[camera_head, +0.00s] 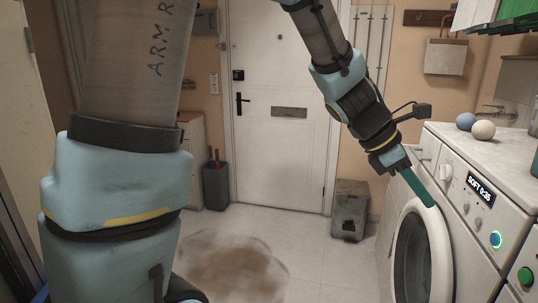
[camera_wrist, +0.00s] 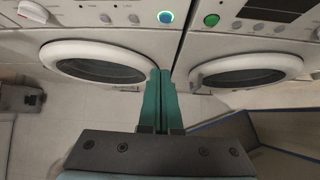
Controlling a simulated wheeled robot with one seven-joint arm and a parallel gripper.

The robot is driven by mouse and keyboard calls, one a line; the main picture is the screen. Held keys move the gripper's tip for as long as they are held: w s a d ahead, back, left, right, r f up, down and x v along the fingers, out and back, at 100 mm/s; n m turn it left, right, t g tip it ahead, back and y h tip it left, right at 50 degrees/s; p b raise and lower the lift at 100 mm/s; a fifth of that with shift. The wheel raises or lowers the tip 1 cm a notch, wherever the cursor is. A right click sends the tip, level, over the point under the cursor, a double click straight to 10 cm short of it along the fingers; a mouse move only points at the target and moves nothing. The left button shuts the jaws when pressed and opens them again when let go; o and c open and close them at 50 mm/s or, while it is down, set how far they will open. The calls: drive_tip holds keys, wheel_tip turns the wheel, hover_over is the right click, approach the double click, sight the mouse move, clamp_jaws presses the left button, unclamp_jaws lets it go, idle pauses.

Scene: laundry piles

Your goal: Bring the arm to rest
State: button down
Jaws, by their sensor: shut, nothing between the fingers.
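My gripper (camera_head: 418,187) hangs at the end of my arm on the right of the head view, in front of the nearest washing machine (camera_head: 451,160). Its green fingers are shut together and hold nothing. In the wrist view my gripper (camera_wrist: 162,75) points at the gap between two front-loading machines, with a round door on each side. In the head view the fingertips overlap the upper part of the round door (camera_head: 412,258); I cannot tell whether they touch it. My upper arm fills the left of the head view.
A second machine (camera_head: 522,275) stands at the right edge. Two balls, one blue (camera_head: 466,121) and one cream (camera_head: 482,130), lie on the machine top. A grey bin (camera_head: 349,212) stands by the white door (camera_head: 283,150). A brown round patch (camera_head: 235,270) lies on the open floor.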

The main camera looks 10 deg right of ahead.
drive_tip(key=w+a+f+m+t+y, duration=0.25)
drive_tip(key=w+a, duration=0.25)
drive_tip(key=a, duration=0.5)
drive_tip(key=w+a+f+m+t+y, duration=0.1)
drive_tip(key=w+a+f+m, duration=0.3)
drive_tip(key=a, duration=0.6)
drive_tip(key=a+f+m+y, duration=0.1)
drive_tip(key=a+m, duration=0.3)
drive_tip(key=a, duration=0.6)
drive_tip(key=a+f+m+t+y, duration=0.1)
drive_tip(key=a+f+m+y, duration=0.1)
drive_tip(key=a, duration=0.8)
drive_tip(key=shift+w+a+m+y, duration=0.25)
drive_tip(key=shift+w+m+y, duration=0.1)
drive_tip(key=shift+m+y, duration=0.4)
drive_tip(key=shift+d+f, duration=0.1)
